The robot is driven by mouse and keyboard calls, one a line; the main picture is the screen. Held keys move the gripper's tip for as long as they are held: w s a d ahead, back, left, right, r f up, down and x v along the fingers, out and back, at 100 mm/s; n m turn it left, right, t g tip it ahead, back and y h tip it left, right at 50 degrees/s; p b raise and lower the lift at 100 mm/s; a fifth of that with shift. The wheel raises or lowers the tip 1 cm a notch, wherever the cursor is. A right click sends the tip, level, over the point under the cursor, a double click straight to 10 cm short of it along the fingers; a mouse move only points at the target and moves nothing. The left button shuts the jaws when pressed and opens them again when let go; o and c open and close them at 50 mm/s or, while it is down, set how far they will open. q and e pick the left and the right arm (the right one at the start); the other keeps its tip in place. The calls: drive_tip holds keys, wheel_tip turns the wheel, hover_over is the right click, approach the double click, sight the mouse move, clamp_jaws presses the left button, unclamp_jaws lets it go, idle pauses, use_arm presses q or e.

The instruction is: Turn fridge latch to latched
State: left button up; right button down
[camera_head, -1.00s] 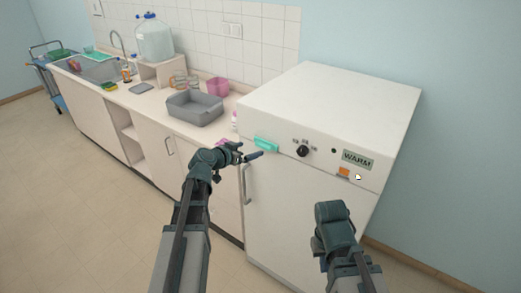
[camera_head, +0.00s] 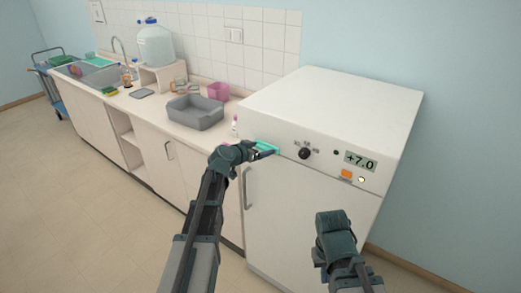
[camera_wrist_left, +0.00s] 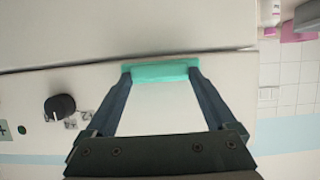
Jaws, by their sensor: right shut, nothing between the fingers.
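The white fridge (camera_head: 350,105) stands at the right with its door shut. A teal latch bar (camera_wrist_left: 160,71) sits on its upper front; it also shows in the head view (camera_head: 268,147), partly covered by my left gripper (camera_head: 262,153). In the left wrist view, my left gripper (camera_wrist_left: 160,82) has its fingers spread, with the tips at the two ends of the bar. Whether they touch it is unclear. My right gripper (camera_head: 334,222) is low before the fridge front, away from the latch; it is shut and empty, its fingers hard to make out.
A black knob (camera_head: 304,153), an orange switch (camera_head: 346,174) and a display (camera_head: 360,161) reading +7.0 are on the fridge front. A grey door handle (camera_head: 246,188) hangs below the latch. The counter at left holds a grey basin (camera_head: 195,113) and a pink cup (camera_head: 218,91).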

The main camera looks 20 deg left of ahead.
use_arm(q)
drive_tip(key=c, duration=0.8)
